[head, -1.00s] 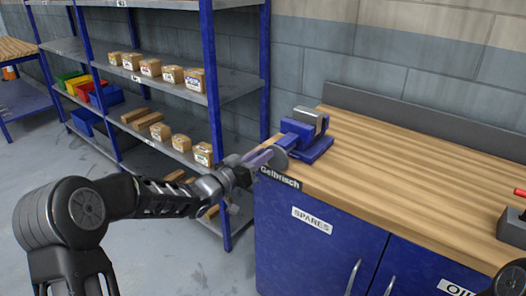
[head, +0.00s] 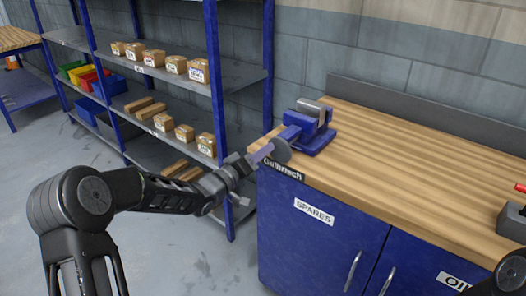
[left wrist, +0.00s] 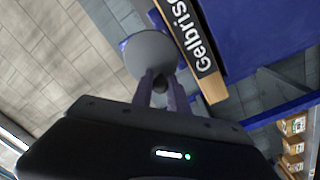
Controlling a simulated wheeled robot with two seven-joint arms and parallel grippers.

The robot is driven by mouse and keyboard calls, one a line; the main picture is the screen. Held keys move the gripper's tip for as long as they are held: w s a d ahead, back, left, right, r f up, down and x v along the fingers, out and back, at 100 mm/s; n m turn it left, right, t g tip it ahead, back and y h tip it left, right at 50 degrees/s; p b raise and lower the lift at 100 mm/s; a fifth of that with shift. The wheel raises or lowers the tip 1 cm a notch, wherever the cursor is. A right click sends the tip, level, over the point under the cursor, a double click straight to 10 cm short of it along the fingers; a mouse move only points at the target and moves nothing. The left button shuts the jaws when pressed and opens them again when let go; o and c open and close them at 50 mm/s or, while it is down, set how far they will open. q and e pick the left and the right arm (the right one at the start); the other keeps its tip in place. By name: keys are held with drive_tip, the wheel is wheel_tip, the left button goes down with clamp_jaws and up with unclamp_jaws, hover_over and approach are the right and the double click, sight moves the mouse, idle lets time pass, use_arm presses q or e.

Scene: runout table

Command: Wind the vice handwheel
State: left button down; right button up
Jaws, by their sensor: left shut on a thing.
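The blue vice (head: 317,136) with a grey metal jaw stands at the bench's left corner. Its handwheel (head: 281,151) is a grey disc at the bench's left edge, facing my left arm. In the left wrist view the handwheel (left wrist: 152,54) shows as a plain disc beyond my fingers. My left gripper (head: 263,153) is at the wheel. In the left wrist view the fingers of the left gripper (left wrist: 160,88) are shut on a small dark knob (left wrist: 161,84) in front of the disc. The fingers hide much of the knob. My right gripper is not in view.
The wooden bench top (head: 410,150) is mostly clear. Blue cabinet doors (head: 320,235) are below it. A blue shelf unit (head: 214,90) with boxes stands to the left, close behind my left arm. A dark grey object (head: 512,220) sits at the bench's right.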

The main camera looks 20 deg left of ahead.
use_arm(q)
drive_tip(key=shift+f, duration=0.15)
drive_tip(key=c, duration=1.3)
unclamp_jaws()
drive_tip(key=shift+s, duration=0.1)
drive_tip(key=v, duration=0.7)
drive_tip(key=shift+s+b, duration=0.3)
drive_tip(key=shift+b, duration=0.05)
drive_tip(key=shift+a, duration=0.1)
